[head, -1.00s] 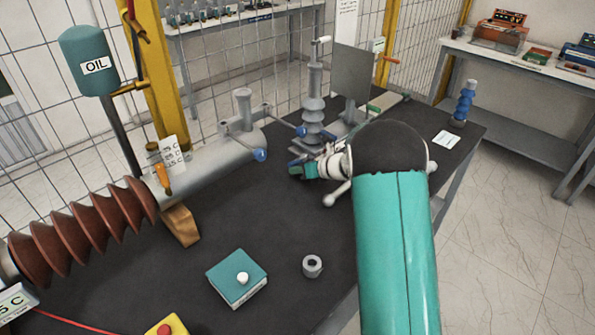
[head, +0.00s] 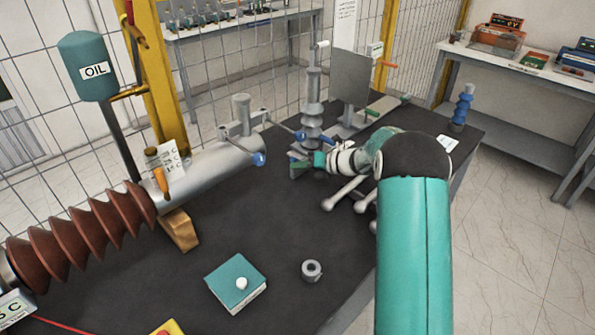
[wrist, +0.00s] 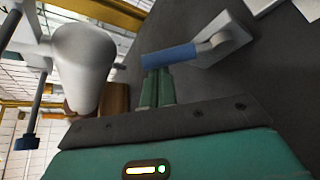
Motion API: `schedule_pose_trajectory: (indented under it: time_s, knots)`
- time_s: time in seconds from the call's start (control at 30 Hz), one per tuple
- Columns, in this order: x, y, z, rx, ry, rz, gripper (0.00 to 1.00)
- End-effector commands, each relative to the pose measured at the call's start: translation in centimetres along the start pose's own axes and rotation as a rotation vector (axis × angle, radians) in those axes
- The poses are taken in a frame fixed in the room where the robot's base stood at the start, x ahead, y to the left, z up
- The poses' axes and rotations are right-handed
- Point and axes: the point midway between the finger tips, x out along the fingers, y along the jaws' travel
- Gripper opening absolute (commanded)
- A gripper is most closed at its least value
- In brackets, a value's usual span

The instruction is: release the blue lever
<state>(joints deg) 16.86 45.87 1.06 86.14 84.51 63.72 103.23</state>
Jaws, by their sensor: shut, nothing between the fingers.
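The blue lever (wrist: 168,56) shows in the wrist view as a short blue handle on a grey bracket (wrist: 222,42). My gripper (wrist: 157,72) has its two green fingers together, with their tips at the lever's near side. I cannot tell whether they touch it. In the head view my gripper (head: 318,160) is beside the foot of the grey ribbed insulator (head: 313,110). The lever is hard to make out there, close to my fingers. Another blue-ended handle (wrist: 26,143) hangs at the left of the wrist view.
The grey cylinder (head: 200,165) has blue-tipped handles (head: 258,159) to the left of my gripper. A grey upright plate (head: 350,77) stands behind. A teal box (head: 232,278) and a grey nut (head: 311,271) lie in front. The dark tabletop (head: 260,215) between is clear.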

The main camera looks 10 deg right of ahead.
Motion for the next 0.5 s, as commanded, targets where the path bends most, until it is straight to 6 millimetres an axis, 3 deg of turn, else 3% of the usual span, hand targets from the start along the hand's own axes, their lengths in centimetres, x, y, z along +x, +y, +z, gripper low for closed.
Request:
schedule_pose_trajectory:
  time_s: [0.5]
  knots:
    - [-1.8,-0.4,3.0,0.418,-0.003,0.247,0.00]
